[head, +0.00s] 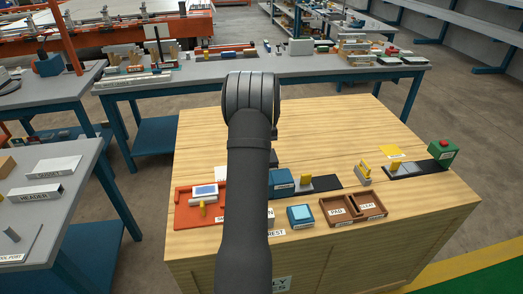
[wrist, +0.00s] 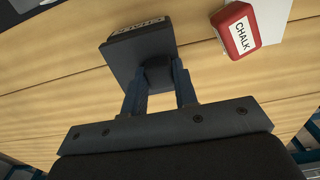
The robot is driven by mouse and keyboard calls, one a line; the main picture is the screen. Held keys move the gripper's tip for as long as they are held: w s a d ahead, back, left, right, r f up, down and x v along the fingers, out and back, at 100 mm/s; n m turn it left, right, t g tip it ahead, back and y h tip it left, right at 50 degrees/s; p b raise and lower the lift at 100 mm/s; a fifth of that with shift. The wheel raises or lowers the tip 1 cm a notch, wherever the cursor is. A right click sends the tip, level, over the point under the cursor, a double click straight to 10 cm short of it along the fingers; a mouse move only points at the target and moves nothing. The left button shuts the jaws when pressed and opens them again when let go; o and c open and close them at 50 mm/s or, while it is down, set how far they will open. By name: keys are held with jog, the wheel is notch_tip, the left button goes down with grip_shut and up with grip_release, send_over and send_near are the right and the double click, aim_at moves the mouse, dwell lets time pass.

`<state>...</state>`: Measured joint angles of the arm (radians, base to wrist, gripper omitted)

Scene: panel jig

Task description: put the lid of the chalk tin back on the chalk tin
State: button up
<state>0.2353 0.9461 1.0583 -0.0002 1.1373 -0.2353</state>
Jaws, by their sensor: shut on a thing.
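My gripper (wrist: 160,82) is shut on the round knob of a dark square piece (wrist: 125,60), which looks like the lid, in the wrist view. A pale label (wrist: 138,26) with foreshortened lettering sits on its far edge. A small red block with a white CHALK label (wrist: 238,32) lies to the upper right of the held piece, apart from it. I cannot tell whether this block is the tin. In the head view my arm hides the gripper, and I cannot make out the red block there.
A red tray (head: 183,216), a blue box (head: 281,189), another blue box (head: 300,216) and a two-compartment wooden tray (head: 352,217) line the bench's near side. A green box with a red button (head: 442,153) stands at the right. The bench's far part (head: 340,125) is clear.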

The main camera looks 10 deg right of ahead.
jog(key=shift+f, duration=0.5)
jog(key=o, duration=1.1)
jog(key=shift+c, duration=0.2)
notch_tip(320, 180, up, 17)
jog(key=shift+r, duration=0.2)
notch_tip(320, 180, down, 18)
jog(key=shift+r, duration=0.35)
jog(key=shift+r, duration=0.1)
